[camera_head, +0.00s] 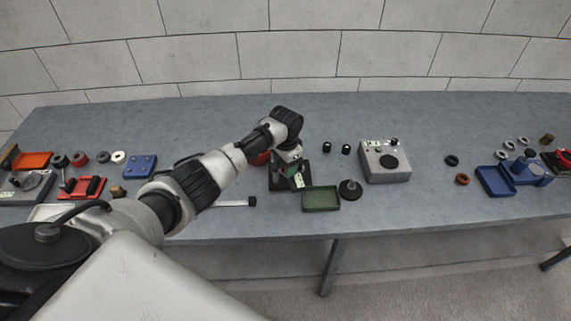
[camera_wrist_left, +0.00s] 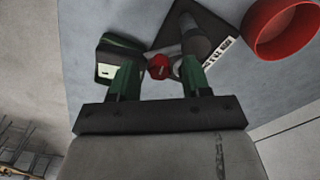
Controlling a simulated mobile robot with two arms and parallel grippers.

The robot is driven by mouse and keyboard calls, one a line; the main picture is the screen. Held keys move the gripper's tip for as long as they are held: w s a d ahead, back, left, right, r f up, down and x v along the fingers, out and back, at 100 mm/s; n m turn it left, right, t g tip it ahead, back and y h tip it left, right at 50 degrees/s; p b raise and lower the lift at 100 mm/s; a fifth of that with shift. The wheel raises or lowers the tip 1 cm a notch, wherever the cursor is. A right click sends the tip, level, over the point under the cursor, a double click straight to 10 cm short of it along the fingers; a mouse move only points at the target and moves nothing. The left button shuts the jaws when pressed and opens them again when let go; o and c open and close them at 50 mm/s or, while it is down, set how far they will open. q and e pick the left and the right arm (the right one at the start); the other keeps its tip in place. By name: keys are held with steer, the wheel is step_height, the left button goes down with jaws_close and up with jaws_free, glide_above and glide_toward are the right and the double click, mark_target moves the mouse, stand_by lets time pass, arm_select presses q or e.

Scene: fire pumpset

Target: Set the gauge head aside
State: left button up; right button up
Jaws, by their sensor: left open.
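My left gripper (camera_head: 291,176) points down over a dark stand (camera_head: 276,184) at the middle of the bench. In the left wrist view its two green fingers (camera_wrist_left: 158,80) are apart, with a small red hexagonal piece (camera_wrist_left: 158,66) showing between their tips. A grey cylindrical part (camera_wrist_left: 193,40) stands on the dark labelled base (camera_wrist_left: 222,28) beside the red piece. I cannot tell for sure which part is the gauge head, or whether the fingers touch anything. My right gripper is in neither view.
A green tray (camera_head: 321,199) and a black round part (camera_head: 350,190) lie right of the stand. A red bowl (camera_wrist_left: 281,28) is close to the gripper. A grey instrument box (camera_head: 385,161) stands farther right.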

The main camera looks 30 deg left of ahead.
arm_select(q)
steer(key=shift+r, duration=0.1)
step_height(320, 180, up, 11)
steer(key=b, duration=0.1)
steer(key=shift+f+b, duration=0.2)
steer(key=shift+b, duration=0.1)
stand_by(0.3)
